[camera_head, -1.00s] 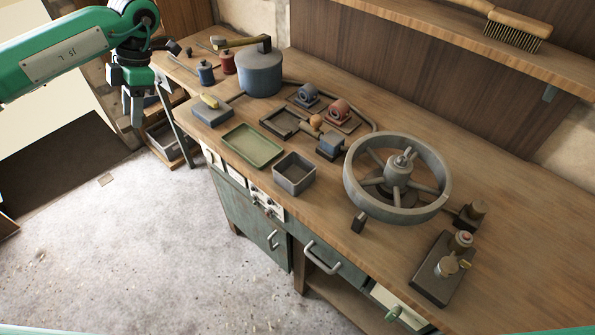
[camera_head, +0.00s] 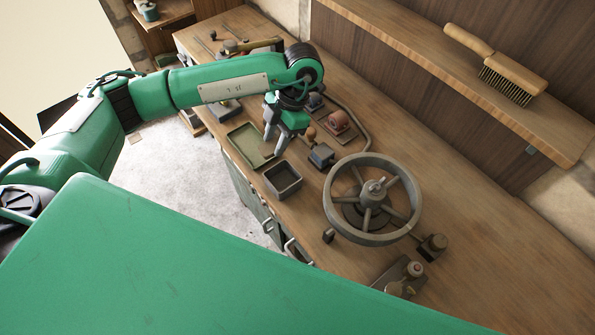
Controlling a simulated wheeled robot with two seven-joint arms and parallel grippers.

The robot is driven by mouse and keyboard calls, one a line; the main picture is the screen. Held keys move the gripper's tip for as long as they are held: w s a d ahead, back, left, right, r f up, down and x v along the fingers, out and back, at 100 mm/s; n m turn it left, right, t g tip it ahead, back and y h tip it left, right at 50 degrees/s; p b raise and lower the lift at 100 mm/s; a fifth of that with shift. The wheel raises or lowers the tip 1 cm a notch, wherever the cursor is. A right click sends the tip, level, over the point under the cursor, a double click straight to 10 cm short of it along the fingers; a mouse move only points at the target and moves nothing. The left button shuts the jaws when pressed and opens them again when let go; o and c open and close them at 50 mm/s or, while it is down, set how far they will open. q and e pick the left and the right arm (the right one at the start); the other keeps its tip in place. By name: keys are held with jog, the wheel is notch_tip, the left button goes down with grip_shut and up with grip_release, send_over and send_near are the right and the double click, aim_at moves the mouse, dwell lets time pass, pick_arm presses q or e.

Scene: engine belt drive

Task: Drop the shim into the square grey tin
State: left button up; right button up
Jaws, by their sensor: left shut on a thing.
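The square grey tin (camera_head: 288,193) stands open and upright near the bench's front edge, right of the flat green tray. My left gripper (camera_head: 274,147) points down above the bench, over the right side of the green tray and just behind the tin in the picture. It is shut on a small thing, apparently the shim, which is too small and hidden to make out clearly. The tin's inside is dark, and I see nothing in it. My right gripper is out of view.
The green tray (camera_head: 240,141) lies left of the tin. A reddish bearing block (camera_head: 338,121) is behind. A brush (camera_head: 508,75) lies on the shelf. My own green arm covers the foreground.

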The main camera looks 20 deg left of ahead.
pick_arm(q)
jog(key=shift+s+d+f, duration=0.1)
jog(key=shift+f, duration=0.05)
jog(key=shift+f+b, duration=0.6)
jog(key=shift+f, duration=0.1)
notch_tip(320, 180, down, 4)
jog(key=shift+f+b, duration=0.15)
jog(key=shift+b, duration=0.8)
jog(key=o, duration=1.2)
